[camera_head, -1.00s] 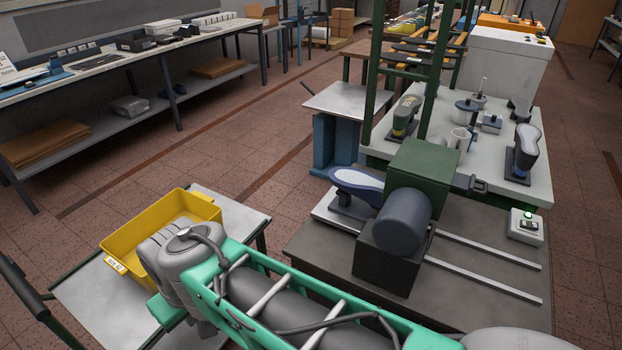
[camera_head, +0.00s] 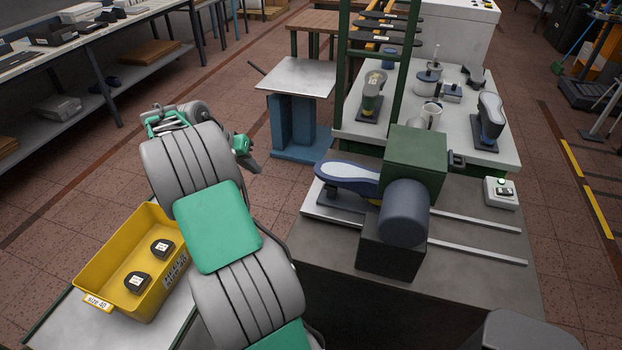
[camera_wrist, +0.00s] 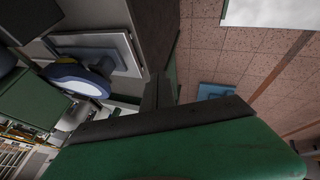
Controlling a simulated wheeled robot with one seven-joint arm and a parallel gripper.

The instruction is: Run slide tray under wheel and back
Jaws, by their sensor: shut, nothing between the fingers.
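The slide tray (camera_head: 318,209) is a pale plate at the left end of two metal rails (camera_head: 480,252) on the grey bench. A blue shoe last with a pale sole (camera_head: 345,175) stands on it, sole up. The wheel (camera_head: 404,208) is a dark blue-grey drum just right of the tray, below a green housing (camera_head: 415,160). My gripper (camera_head: 251,164) is shut and empty, up and to the left of the tray and apart from it. In the wrist view my gripper (camera_wrist: 163,97) fills the middle, with the tray (camera_wrist: 122,52) and last (camera_wrist: 72,78) at upper left.
A yellow bin (camera_head: 112,255) with two dark blocks sits on a side table at lower left. A switch box (camera_head: 501,193) with a green light is at the bench's right. Green posts (camera_head: 345,80) rise behind the wheel.

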